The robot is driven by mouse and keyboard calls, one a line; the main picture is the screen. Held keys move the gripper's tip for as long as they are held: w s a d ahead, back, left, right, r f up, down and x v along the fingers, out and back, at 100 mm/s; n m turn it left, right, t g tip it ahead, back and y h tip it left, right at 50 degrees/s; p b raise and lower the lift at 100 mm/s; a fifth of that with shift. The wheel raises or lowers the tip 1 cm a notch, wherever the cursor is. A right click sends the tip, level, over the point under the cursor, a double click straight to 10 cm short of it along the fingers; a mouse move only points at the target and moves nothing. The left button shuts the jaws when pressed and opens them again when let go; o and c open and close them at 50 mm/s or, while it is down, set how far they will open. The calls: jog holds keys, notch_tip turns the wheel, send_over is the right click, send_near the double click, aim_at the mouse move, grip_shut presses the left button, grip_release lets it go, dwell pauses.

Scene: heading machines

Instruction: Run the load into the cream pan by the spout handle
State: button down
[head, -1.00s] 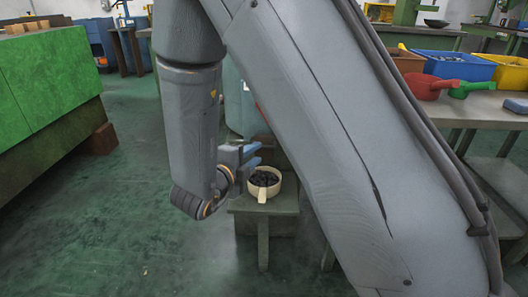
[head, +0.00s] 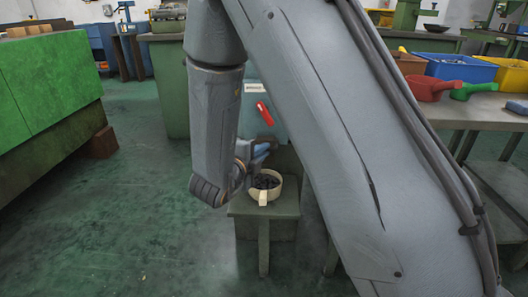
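The cream pan (head: 264,196) stands on a small green stand, with its short cream handle toward me. Dark small pieces (head: 266,182) lie in it. Behind it is a grey-blue machine front (head: 279,98) with a red handle (head: 265,113), tilted, and a white label above it. No spout opening shows clearly. My gripper (head: 262,150), with blue fingers, is just above and behind the pan's left part, below the red handle and apart from it in the picture. Its fingers overlap in this view, so I cannot tell their gap.
The green stand (head: 263,210) has its legs on the green floor. A bright green cabinet (head: 48,90) is at the left. On a table at the right are a red scoop (head: 428,88), a green scoop (head: 468,90), a blue bin (head: 450,68) and a yellow bin (head: 512,72).

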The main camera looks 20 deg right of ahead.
jog(key=w, duration=0.2)
jog(key=w+d, duration=0.1)
jog(key=w, duration=0.1)
jog(key=shift+d, duration=0.2)
jog(key=shift+a, duration=0.1)
jog(key=c, duration=1.8)
grip_release()
jog(key=shift+c, duration=0.2)
